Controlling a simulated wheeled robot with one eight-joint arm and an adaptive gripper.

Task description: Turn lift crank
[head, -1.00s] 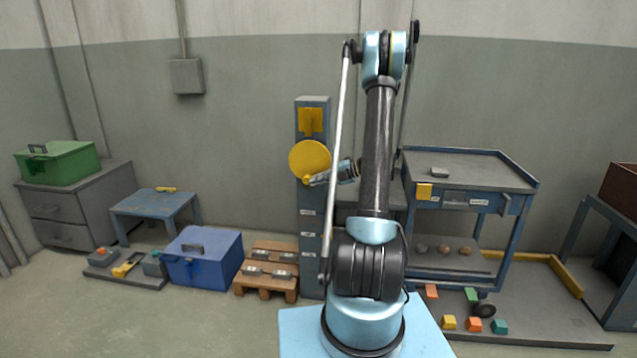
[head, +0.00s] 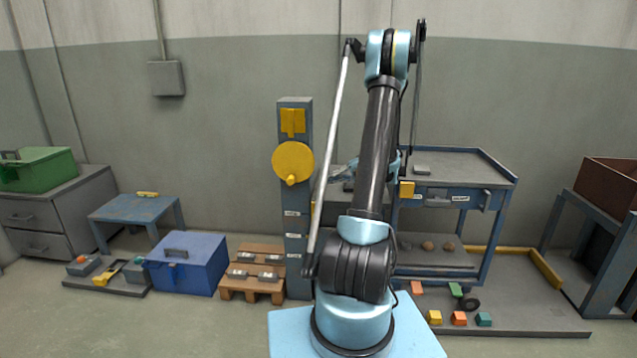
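The lift crank is a round yellow disc (head: 293,158) on the front of a blue-grey column (head: 295,230). Its small yellow handle (head: 291,180) sticks out near the bottom of the disc. My gripper (head: 340,174) is to the right of the disc, apart from the handle, at about the same height in the picture. My upright arm link hides much of the wrist, and the fingers are too small and covered to tell whether they are open or shut.
A wooden pallet (head: 239,291) with metal parts and a blue toolbox (head: 187,270) stand left of the column. A blue workbench cart (head: 465,172) stands to the right, with several coloured blocks on the floor mat (head: 535,322). Open floor lies at the front left.

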